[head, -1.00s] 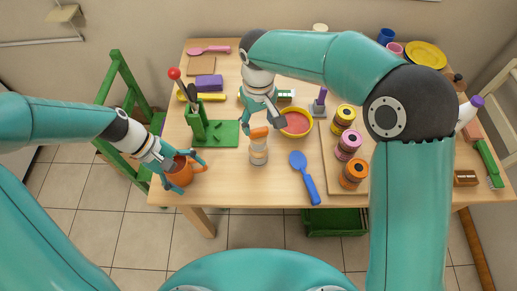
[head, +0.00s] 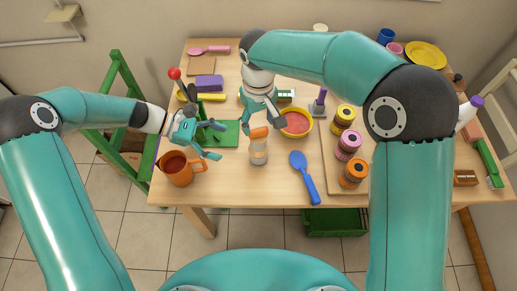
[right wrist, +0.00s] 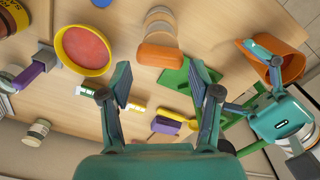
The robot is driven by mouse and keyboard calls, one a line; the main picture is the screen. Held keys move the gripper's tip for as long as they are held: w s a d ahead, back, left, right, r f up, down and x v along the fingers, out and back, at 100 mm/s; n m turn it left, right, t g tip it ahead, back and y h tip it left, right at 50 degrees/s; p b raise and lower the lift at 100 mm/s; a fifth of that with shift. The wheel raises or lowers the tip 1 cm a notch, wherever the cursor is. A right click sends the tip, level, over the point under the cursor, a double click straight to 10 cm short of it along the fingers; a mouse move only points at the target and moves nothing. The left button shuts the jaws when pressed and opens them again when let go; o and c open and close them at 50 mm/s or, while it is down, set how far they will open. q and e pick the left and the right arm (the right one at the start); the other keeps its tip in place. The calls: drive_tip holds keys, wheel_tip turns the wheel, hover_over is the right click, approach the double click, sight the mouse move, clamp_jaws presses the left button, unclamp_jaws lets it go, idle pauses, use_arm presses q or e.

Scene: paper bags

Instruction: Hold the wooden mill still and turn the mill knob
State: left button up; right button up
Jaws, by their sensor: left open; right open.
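The mill (head: 258,153) stands upright near the table's front middle, a pale banded body with an orange knob (head: 259,132) on top. In the right wrist view the knob (right wrist: 160,56) lies just beyond my right fingertips, the body (right wrist: 160,22) behind it. My right gripper (head: 262,119) is open and empty, close to the knob; it also shows in the right wrist view (right wrist: 159,84). My left gripper (head: 217,141) is open and empty, left of the mill and apart from it, in front of the green stand. Part of it shows in the right wrist view.
An orange mug (head: 178,172) stands at the front left, beside my left gripper. A green stand (head: 223,135) with a red-knobbed lever is behind that gripper. A yellow-rimmed bowl (head: 297,123) and a blue spoon (head: 304,178) are right of the mill. Striped cans (head: 349,145) stand further right.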

sight(259, 130)
use_arm(q)
drive_tip(key=shift+n+t, duration=0.3)
drive_tip(key=shift+n, duration=0.4)
drive_tip(key=f, duration=0.1)
drive_tip(key=w+d+f, duration=0.1)
drive_tip(key=f, duration=0.2)
drive_tip(key=shift+w+d+f, duration=0.25)
drive_tip(key=shift+d+f, duration=0.15)
drive_tip(key=shift+x, duration=4.8)
drive_tip(key=shift+d, duration=0.1)
drive_tip(key=c, duration=0.8)
drive_tip(key=shift+c, duration=0.9)
use_arm(e)
drive_tip(key=shift+o, duration=1.6)
drive_tip(key=shift+f, duration=0.15)
drive_tip(key=shift+f, duration=1.4)
